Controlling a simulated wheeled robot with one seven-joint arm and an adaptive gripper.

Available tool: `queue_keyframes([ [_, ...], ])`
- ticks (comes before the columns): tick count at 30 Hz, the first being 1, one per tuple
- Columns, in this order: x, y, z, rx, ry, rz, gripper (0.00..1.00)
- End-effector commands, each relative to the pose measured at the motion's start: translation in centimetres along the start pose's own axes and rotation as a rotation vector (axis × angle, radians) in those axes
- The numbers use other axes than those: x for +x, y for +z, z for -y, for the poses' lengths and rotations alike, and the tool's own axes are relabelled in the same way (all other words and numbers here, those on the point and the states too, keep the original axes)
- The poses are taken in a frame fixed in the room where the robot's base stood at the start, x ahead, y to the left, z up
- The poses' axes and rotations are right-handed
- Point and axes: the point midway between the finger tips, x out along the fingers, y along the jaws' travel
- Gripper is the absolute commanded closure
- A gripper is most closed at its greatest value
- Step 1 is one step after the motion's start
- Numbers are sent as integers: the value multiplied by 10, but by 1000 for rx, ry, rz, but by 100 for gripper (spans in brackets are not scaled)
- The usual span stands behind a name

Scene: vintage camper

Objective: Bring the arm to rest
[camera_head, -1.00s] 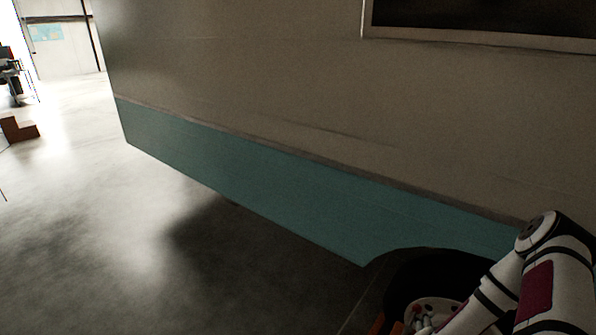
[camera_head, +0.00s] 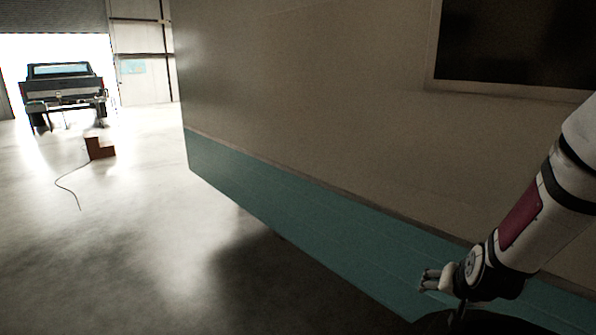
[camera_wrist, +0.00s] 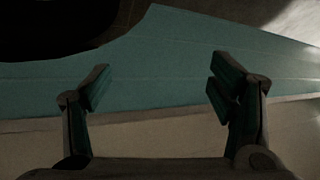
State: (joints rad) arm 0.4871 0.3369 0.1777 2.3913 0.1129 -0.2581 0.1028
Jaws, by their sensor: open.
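My arm (camera_head: 525,225) reaches in from the right edge of the head view and points down and left along the camper's side. My gripper (camera_head: 430,280) is at its lower end, in front of the teal lower band of the camper (camera_head: 300,222). In the wrist view my gripper (camera_wrist: 160,72) has its two fingers wide apart with nothing between them. The teal band (camera_wrist: 150,60) lies behind the fingers in that view. The gap between gripper and camper cannot be judged exactly.
The camper's window (camera_head: 515,45) is at upper right. The dark wheel area (camera_wrist: 50,25) shows at upper left in the wrist view. Open concrete floor (camera_head: 130,240) lies to the left, with brown steps (camera_head: 100,148), a cable (camera_head: 68,188) and a truck (camera_head: 64,88) farther off.

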Motion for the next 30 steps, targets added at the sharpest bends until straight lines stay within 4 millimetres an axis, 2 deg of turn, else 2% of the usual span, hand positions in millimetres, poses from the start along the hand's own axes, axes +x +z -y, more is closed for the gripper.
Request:
queue_keyframes([
  [1,-22,-4,11,-36,-10,7,23],
  [6,-86,3,37,-143,-29,67,23],
  [13,-174,28,57,-274,-49,145,23],
  [19,-249,61,58,-376,-67,209,23],
  [24,-304,94,48,-452,-83,261,23],
  [27,-327,111,39,-486,-91,289,23],
  [30,-342,123,33,-509,-96,308,23],
])
